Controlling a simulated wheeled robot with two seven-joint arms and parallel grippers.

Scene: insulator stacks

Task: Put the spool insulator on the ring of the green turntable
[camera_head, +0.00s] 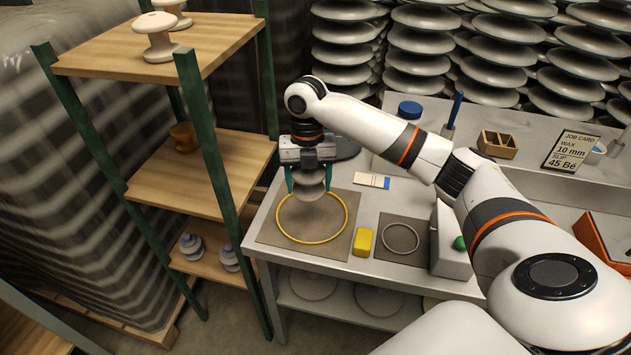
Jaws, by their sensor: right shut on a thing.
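My right gripper (309,183) is shut on a pale grey insulator (311,190) with rounded discs. The fingers hide part of it, so I cannot tell its full shape. It appears over the far part of the yellow ring (279,229) on a brown square mat (340,251); I cannot tell whether it touches. A dark round disc (347,148), partly hidden, lies behind my gripper. No turntable shows clearly as green. White spool-like insulators (157,46) stand on the top shelf. My left gripper is not in view.
A yellow block (363,241) and a grey ring (415,238) on a smaller mat lie right of the yellow ring. The wooden shelf rack (200,185) stands close on the left. Stacked discs fill the back.

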